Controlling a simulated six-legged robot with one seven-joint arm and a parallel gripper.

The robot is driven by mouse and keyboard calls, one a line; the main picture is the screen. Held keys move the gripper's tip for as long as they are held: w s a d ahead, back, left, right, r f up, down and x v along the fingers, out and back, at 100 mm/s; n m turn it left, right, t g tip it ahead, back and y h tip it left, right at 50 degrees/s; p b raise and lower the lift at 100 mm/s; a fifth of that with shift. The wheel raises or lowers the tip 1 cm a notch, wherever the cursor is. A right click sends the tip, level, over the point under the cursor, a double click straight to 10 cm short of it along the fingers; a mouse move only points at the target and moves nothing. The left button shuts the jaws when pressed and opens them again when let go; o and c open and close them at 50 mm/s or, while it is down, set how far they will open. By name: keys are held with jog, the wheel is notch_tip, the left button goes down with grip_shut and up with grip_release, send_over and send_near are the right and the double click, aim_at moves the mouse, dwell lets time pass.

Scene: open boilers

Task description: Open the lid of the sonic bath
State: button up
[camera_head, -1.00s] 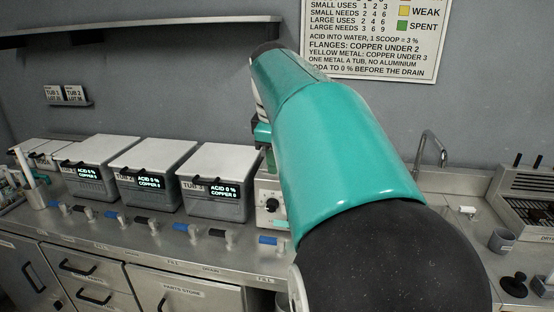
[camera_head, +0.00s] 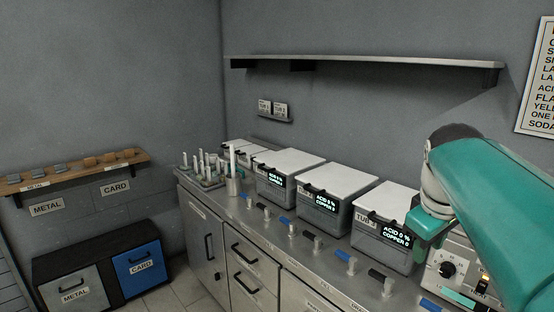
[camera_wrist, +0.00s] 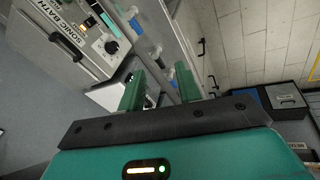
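The sonic bath is a pale box with a dark round knob and a lit panel. It stands at the right of the head view (camera_head: 447,269), partly hidden behind my arm. In the wrist view its labelled front (camera_wrist: 78,50) shows at the upper left, seen tilted.
Several white-lidded tubs (camera_head: 324,192) line the steel counter (camera_head: 262,240), with blue and black valve handles along its front edge. A wall shelf (camera_head: 360,65) runs above. METAL and CARD bins (camera_head: 138,262) stand on the floor at left, with open floor before the counter.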

jog(key=s+a+f+m+t+y, duration=0.2)
jog(key=s+a+f+m, duration=0.2)
jog(key=s+a+f, duration=0.7)
jog(key=a+f, duration=0.1)
jog(key=a, duration=0.2)
jog(key=shift+a+f+m+t, duration=0.15)
jog(key=shift+a+m+t, duration=0.1)
jog(key=shift+m+t, duration=0.05)
jog(key=w+d+r+n+g, duration=0.1)
jog(key=w+d+r+n, duration=0.1)
jog(key=w+d+r, duration=0.5)
jog(key=w+d+r+n, duration=0.1)
jog(key=w+d+r, duration=0.4)
jog(key=d, duration=0.4)
jog(key=d+r+n+y, duration=0.1)
jog(key=d+r+n, duration=0.15)
jog(key=d, duration=1.05)
jog(key=d+r+n, duration=0.1)
jog(key=d+n, duration=0.2)
jog(key=d, duration=1)
jog(key=x, duration=1.4)
jog(key=shift+w+a+r, duration=0.15)
jog(key=shift+w+a, duration=0.05)
jog(key=shift+a, duration=0.05)
